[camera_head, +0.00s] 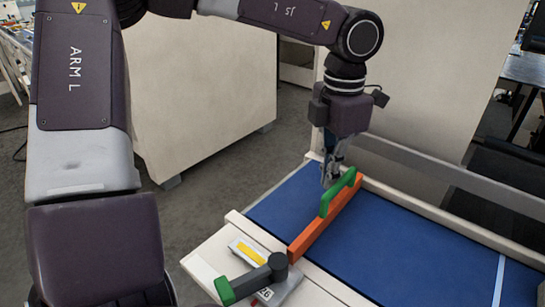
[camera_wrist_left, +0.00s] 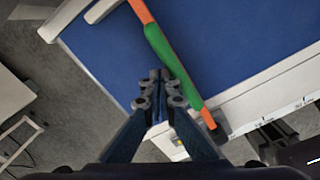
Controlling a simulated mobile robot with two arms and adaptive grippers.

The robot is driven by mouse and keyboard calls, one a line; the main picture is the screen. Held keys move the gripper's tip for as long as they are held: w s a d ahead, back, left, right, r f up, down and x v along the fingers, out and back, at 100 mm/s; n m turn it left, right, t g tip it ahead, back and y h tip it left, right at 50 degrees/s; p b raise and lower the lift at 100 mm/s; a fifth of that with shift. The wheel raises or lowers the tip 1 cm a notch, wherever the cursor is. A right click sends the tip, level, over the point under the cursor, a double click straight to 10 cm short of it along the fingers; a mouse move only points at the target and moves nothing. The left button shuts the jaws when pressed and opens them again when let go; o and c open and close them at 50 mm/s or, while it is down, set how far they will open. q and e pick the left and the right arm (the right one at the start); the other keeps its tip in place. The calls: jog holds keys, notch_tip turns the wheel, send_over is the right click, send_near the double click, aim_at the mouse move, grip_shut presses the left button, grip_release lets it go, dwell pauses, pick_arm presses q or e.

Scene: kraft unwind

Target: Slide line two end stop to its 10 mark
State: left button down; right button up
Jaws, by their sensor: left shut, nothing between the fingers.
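The end stop is an orange bar (camera_head: 309,238) with a green handle (camera_head: 335,196) on top, lying across a blue bed (camera_head: 395,250). Both the orange bar (camera_wrist_left: 141,11) and the green handle (camera_wrist_left: 172,62) also show in the left wrist view. Part of a pale scale with tick marks (camera_wrist_left: 285,114) shows on the bed's edge rail. The 10 mark is not readable. My right gripper is out of view.
A dark lever with a green grip (camera_head: 225,290) sits on a small plate with a yellow label (camera_head: 251,253) at the bed's near corner. Pale rails edge the bed. A white line (camera_head: 499,280) crosses the blue surface at right. Large beige cabinets (camera_head: 205,80) stand behind.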

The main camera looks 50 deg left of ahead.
pick_arm(q)
jog(key=shift+d, duration=0.5)
jog(key=shift+a, duration=0.15)
jog(key=shift+a, duration=0.85)
jog(key=shift+r, duration=0.15)
notch_tip(320, 180, up, 9)
jog(key=p, duration=0.5)
jog(key=shift+p, duration=0.4)
jog(key=shift+s+f, duration=0.1)
jog(key=shift+f, duration=0.1)
